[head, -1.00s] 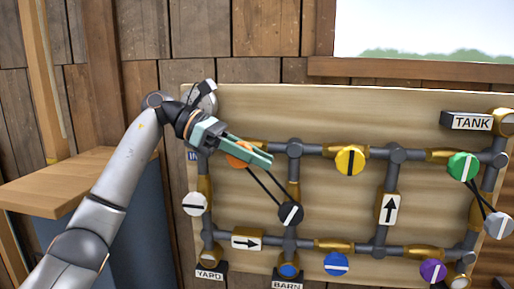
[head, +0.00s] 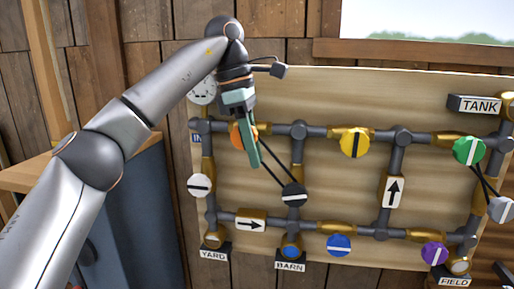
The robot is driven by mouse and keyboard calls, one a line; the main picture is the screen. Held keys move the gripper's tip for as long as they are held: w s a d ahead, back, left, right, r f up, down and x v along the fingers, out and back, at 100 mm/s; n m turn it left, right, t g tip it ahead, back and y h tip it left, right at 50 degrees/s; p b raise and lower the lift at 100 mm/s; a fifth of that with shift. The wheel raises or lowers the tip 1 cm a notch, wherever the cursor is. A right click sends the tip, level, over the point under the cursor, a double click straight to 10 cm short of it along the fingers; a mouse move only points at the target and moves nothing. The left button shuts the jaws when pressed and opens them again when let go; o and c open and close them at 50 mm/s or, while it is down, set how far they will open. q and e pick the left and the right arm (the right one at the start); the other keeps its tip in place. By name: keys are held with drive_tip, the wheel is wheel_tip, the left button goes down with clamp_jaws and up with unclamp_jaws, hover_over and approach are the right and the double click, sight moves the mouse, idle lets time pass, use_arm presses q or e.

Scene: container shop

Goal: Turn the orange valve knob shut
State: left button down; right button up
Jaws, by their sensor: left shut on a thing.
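The orange valve knob (head: 236,138) is on the upper pipe at the left of the board, partly hidden behind my left gripper. My left gripper (head: 250,148) is in front of it with its green fingers pointing down, shut on the orange knob. The mark on the knob's face is hidden by the fingers. My right gripper is not in view.
A wooden board (head: 350,95) carries the pipes. A yellow knob (head: 355,142) is to the right. A black knob (head: 294,195) sits below, joined by dark rods towards the orange knob. A white knob (head: 200,185) is at lower left. A wooden shelf (head: 22,178) is at far left.

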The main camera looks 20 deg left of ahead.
use_arm(q)
drive_tip(key=shift+s+a+f+g+y, duration=0.1)
drive_tip(key=shift+a+g+y, duration=0.1)
drive_tip(key=shift+y, duration=0.45)
drive_tip(key=shift+a+f+g+y, duration=0.1)
drive_tip(key=shift+a+g+y, duration=0.1)
drive_tip(key=shift+y, duration=0.45)
drive_tip(key=c, duration=0.8)
unclamp_jaws()
drive_tip(key=shift+o, duration=0.2)
